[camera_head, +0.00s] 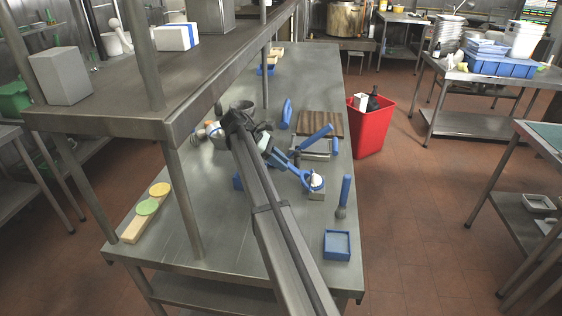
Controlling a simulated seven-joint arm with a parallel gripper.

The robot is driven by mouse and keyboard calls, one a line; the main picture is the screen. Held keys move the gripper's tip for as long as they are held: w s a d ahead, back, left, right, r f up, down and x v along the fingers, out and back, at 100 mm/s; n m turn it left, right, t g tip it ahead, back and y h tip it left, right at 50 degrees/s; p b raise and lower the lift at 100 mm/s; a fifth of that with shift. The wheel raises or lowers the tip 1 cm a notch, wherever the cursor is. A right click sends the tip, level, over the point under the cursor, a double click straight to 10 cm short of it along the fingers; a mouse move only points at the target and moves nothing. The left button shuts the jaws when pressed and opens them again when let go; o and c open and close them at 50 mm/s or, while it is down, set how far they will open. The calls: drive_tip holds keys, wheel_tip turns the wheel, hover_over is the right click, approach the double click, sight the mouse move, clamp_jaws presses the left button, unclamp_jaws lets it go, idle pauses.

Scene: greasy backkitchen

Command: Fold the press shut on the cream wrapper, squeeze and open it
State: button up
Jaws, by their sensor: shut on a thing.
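The press (315,189) stands near the middle of the metal table, a small device with blue and pale metal parts. The cream wrapper (316,181) shows as a small pale disc at the press. A blue handle-like bar (293,172) runs from the press up and left to my gripper (275,156). My gripper is small in view and partly hidden by my arm; it appears shut on this blue bar. I cannot tell how far the press is folded.
A board (133,229) with yellow and green discs lies at left. A wooden block (319,124) lies behind. The shelf (160,127) and its posts crowd the left.

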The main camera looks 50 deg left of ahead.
drive_tip(key=shift+s+a+f, duration=0.1)
drive_tip(key=shift+f, duration=0.05)
drive_tip(key=shift+s+a+f, duration=0.2)
drive_tip(key=shift+f, duration=0.45)
drive_tip(key=shift+s+a+f, duration=0.2)
drive_tip(key=shift+f, duration=0.4)
drive_tip(key=shift+s+a+f, duration=0.1)
drive_tip(key=shift+f, duration=0.65)
drive_tip(key=shift+s+a+f, duration=0.1)
drive_tip(key=shift+f, duration=0.65)
drive_tip(key=o, duration=0.9)
